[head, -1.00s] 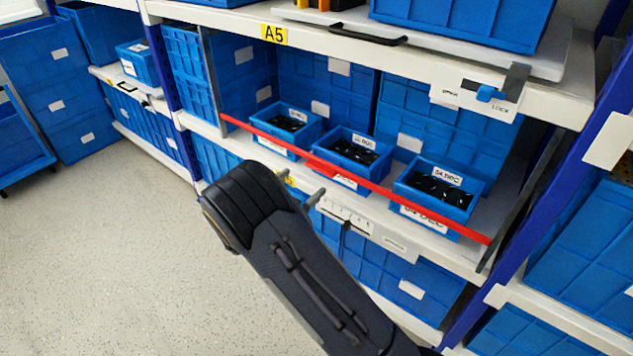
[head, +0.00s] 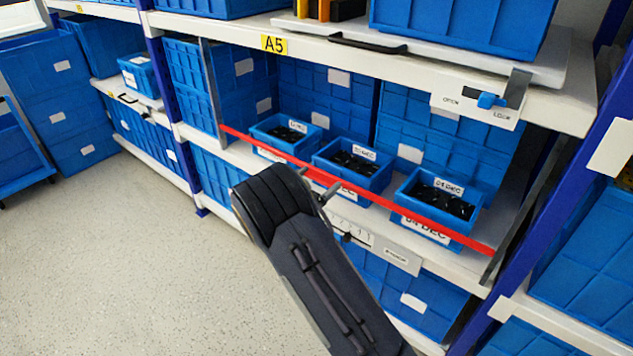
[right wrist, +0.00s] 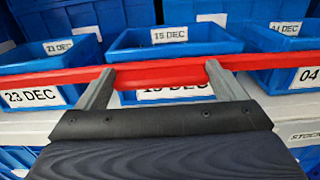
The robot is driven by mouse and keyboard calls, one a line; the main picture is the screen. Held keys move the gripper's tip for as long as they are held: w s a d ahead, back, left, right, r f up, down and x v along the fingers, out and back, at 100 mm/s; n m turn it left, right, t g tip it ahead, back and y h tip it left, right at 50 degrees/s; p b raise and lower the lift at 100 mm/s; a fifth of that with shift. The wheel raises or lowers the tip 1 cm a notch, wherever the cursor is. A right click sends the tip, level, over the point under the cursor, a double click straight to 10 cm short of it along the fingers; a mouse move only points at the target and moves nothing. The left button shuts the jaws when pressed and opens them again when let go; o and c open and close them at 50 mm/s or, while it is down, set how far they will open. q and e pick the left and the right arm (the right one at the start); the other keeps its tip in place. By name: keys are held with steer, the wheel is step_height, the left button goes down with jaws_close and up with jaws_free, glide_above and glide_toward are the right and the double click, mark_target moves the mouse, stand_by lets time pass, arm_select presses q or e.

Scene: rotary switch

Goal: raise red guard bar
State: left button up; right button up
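The red guard bar (head: 371,190) runs across the front of the middle shelf bay, low in front of the blue bins. In the right wrist view the bar (right wrist: 160,73) spans the whole width, with a deeper red section at its middle. My right gripper (head: 316,182) is at the bar's middle from the front. In the right wrist view its two fingers (right wrist: 159,70) are spread apart, tips at the bar, one on each side of the deeper section. Whether they touch it is unclear. My left gripper is out of view.
Small blue bins (head: 351,165) with dark parts stand behind the bar. A blue slider (head: 489,100) on an OPEN/LOCK plate is on the shelf edge above right. A blue post (head: 535,215) stands at the right. The floor (head: 110,260) at the left is clear.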

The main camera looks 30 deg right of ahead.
steer(key=c, duration=0.7)
step_height(320, 180, up, 21)
steer(key=p, duration=1.6)
steer(key=shift+w+f, duration=0.1)
steer(key=shift+f, duration=0.1)
steer(key=shift+c, duration=0.2)
steer(key=o, duration=1.1)
steer(key=shift+r, duration=0.1)
steer(key=shift+a, duration=0.1)
steer(key=v, duration=0.7)
steer(key=shift+s+a, duration=0.2)
steer(key=shift+a, duration=0.1)
